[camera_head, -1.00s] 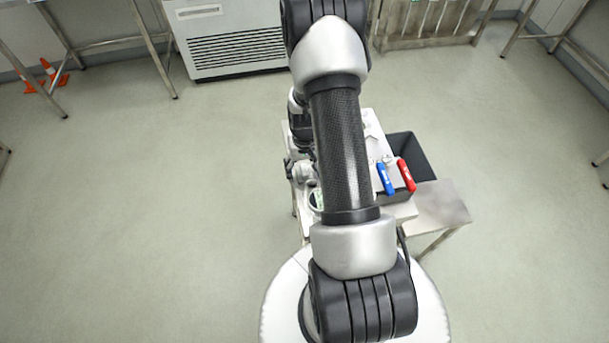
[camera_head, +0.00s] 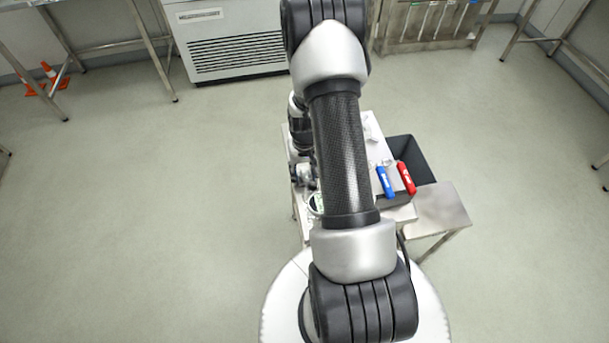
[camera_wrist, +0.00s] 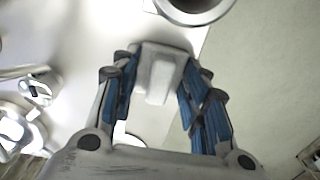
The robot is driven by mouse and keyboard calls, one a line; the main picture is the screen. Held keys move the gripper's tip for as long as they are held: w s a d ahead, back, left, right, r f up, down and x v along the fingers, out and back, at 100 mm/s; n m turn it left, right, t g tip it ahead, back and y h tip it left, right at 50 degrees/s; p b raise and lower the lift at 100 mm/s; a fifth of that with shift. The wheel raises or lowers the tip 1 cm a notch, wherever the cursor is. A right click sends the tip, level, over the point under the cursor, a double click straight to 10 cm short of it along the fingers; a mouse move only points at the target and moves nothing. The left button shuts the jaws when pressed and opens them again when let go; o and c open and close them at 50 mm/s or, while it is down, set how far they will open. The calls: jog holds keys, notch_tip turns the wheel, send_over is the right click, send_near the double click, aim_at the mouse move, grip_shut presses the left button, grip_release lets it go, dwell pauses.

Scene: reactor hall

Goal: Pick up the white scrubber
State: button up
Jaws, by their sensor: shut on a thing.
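In the wrist view, the white scrubber (camera_wrist: 158,75) is a pale block with a raised middle part. My gripper (camera_wrist: 156,84) has its blue-padded fingers on both sides of it and is shut on it. The white table top lies behind it; I cannot tell whether the scrubber still touches that surface. In the head view, my arm hides the scrubber and the fingers.
A steel side table (camera_head: 445,206) stands to the right. In the wrist view, a round metal vessel (camera_wrist: 195,8) is close above the scrubber.

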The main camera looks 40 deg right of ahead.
aim_at(304, 172)
notch_tip(304, 172, up, 20)
jog(key=p, duration=0.6)
